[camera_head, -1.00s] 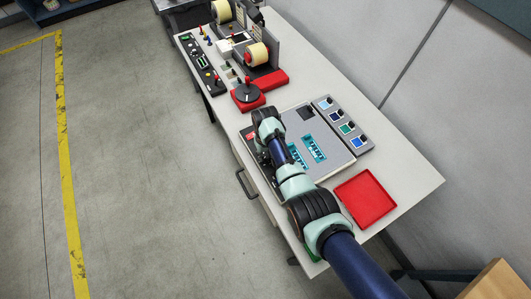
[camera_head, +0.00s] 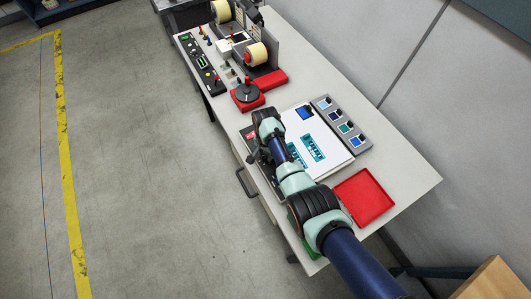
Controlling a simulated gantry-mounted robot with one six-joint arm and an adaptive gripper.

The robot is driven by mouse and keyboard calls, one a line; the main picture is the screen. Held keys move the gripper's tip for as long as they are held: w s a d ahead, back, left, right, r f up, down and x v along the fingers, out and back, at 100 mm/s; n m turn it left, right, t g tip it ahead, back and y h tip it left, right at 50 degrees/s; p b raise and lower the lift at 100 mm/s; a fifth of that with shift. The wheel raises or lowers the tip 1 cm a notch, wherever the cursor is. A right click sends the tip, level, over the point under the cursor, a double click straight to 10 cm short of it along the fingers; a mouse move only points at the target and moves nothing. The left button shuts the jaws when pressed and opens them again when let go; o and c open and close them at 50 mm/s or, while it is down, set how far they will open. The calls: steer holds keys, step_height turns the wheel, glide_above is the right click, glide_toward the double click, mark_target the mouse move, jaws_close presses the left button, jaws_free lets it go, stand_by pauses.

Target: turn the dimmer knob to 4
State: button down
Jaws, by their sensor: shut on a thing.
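The light box (camera_head: 334,160) on the table has a bright white top and a lit blue display (camera_head: 305,113) near its far edge. A dark control strip (camera_head: 246,132) runs along its left side. My gripper (camera_head: 257,157) is low over this strip, mostly hidden by my own wrist, and is shut on the dimmer knob. The knob itself and its scale are hidden beneath the gripper and arm, so I cannot read its setting.
Teal label pieces (camera_head: 313,148) lie on the light box. A grey rack (camera_head: 343,124) with several coloured squares stands to its right. A red tray (camera_head: 364,198) lies nearer. The rewinder with label rolls (camera_head: 257,54) and a red-based black disc (camera_head: 246,92) stand farther back.

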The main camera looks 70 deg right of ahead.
mark_target(266, 155)
steer(key=shift+m, duration=2.2)
steer(key=c, duration=0.8)
jaws_free()
steer(key=shift+c, duration=0.2)
steer(key=shift+r, duration=0.1)
step_height(266, 155, up, 12)
